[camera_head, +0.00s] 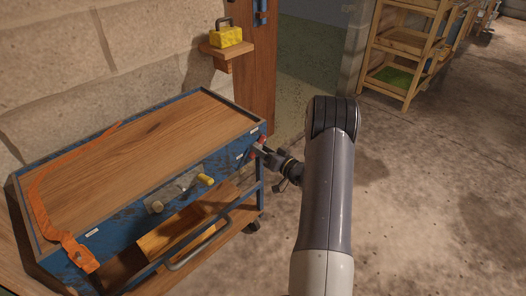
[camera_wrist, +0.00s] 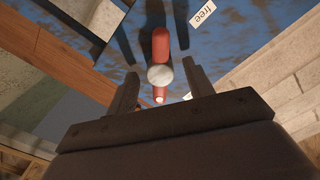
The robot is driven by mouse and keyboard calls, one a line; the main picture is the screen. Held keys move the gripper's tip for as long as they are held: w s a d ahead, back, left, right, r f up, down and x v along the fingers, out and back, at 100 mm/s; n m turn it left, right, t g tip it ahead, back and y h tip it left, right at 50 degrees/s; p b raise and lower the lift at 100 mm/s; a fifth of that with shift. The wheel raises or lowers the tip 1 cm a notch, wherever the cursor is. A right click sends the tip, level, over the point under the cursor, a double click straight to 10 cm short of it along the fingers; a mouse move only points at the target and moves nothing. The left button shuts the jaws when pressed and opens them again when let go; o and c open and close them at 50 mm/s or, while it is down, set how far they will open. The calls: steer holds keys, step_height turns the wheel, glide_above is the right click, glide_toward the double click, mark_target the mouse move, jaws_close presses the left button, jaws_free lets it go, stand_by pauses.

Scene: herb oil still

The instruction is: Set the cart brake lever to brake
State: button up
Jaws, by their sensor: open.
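The blue cart (camera_head: 110,215) with a wooden top stands at the left in the head view. Its brake lever (camera_head: 261,140) shows as a small red piece at the right end of the front side, partly hidden by my gripper (camera_head: 264,152). In the wrist view the red lever (camera_wrist: 160,42) has a pale round hub (camera_wrist: 160,75) and lies between my open fingers, with a gap on both sides. A white label (camera_wrist: 202,14) reading "free" sits to the right of the lever. I cannot see a brake label.
A yellow padlock (camera_head: 227,37) stands on a wall shelf.

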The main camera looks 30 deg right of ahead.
steer(key=shift+c, duration=0.2)
steer(key=c, duration=0.9)
steer(key=shift+n+b, duration=0.3)
steer(key=shift+b, duration=0.1)
steer(key=n+b, duration=0.9)
steer(key=shift+n, duration=0.3)
